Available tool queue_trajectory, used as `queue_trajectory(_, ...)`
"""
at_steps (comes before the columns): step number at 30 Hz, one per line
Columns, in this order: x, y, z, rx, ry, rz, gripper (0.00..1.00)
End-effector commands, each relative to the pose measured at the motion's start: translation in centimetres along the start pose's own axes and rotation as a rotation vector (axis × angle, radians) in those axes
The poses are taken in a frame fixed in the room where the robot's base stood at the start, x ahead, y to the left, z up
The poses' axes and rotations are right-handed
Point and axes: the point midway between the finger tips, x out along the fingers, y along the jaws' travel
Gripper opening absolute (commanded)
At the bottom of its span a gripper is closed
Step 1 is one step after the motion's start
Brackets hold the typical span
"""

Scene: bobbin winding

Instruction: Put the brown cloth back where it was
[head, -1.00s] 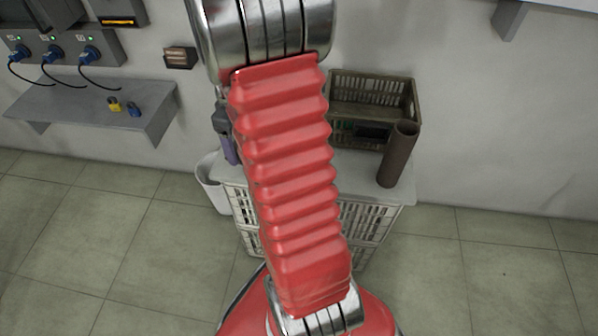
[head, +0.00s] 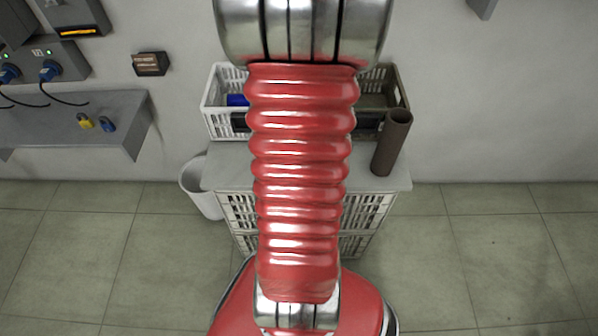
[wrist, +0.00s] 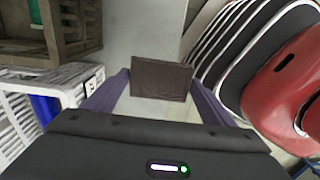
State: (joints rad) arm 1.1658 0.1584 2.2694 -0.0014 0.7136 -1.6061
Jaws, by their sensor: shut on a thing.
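The brown cloth (wrist: 161,80) shows in the wrist view as a flat, dark brown rectangle. It sits between the two purple-grey fingers of my gripper (wrist: 158,88), which is shut on it. Below it in the picture is a pale surface. In the head view my red arm hides the gripper and the cloth. I cannot tell how high the cloth is above the surface.
A grey-topped stand of white crates (head: 376,180) holds a white crate (head: 222,120), a brown crate (head: 403,97) and an upright brown tube (head: 391,143). A white bin (head: 203,190) stands at left. A wall shelf (head: 60,120) holds padlocks. Floor at right is clear.

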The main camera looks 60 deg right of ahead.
Motion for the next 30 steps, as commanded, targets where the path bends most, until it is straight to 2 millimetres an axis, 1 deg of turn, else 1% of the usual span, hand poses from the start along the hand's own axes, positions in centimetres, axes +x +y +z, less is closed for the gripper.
queue_trajectory(8,0.0,0.1,-0.8,-0.023,0.0,0.0,0.56)
queue_trajectory(11,0.4,0.0,-1.0,-0.025,0.0,-0.002,0.56)
queue_trajectory(14,1.4,0.0,-1.0,-0.026,0.0,-0.004,0.56)
queue_trajectory(18,3.6,0.0,-1.1,-0.027,0.0,-0.005,0.56)
queue_trajectory(22,5.2,0.0,-1.1,-0.027,0.0,-0.003,0.56)
queue_trajectory(25,5.8,0.1,-1.1,-0.027,0.0,-0.001,0.56)
queue_trajectory(30,5.9,0.1,-1.1,-0.028,0.0,0.0,0.56)
